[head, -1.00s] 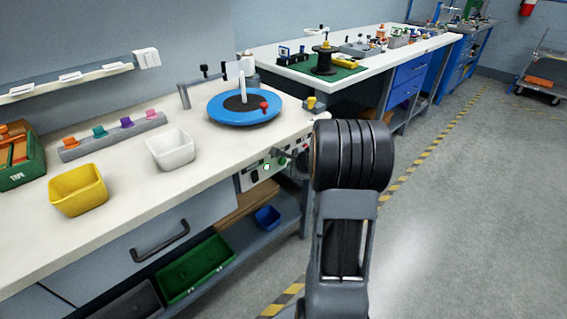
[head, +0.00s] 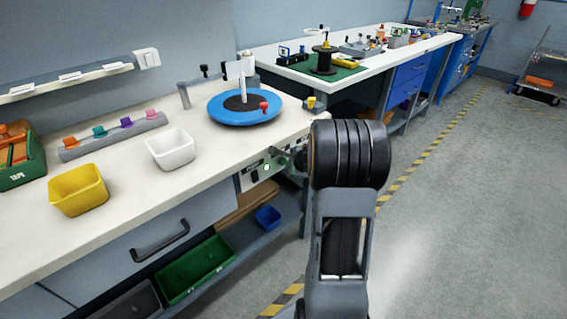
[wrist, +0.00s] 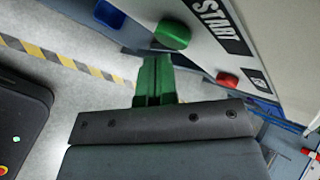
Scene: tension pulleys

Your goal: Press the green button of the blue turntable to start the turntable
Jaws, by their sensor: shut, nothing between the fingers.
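The blue turntable (head: 222,117) with its dark centre stands on the white workbench. Its control panel (head: 251,181) is on the bench's front face, with a bright green spot on it. In the wrist view the green button (wrist: 172,35) sits beside the START label (wrist: 216,22). A red button (wrist: 228,79) is lower right on the same panel. My gripper (wrist: 156,60) has green fingers, shut and empty, with their tips just below the green button in the picture. I cannot tell whether they touch it. In the head view my arm mostly hides the gripper.
A white bin (head: 171,149) and a yellow bin (head: 78,190) stand on the bench. A green crate (head: 195,268) and a blue bin (head: 267,217) are on the lower shelf.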

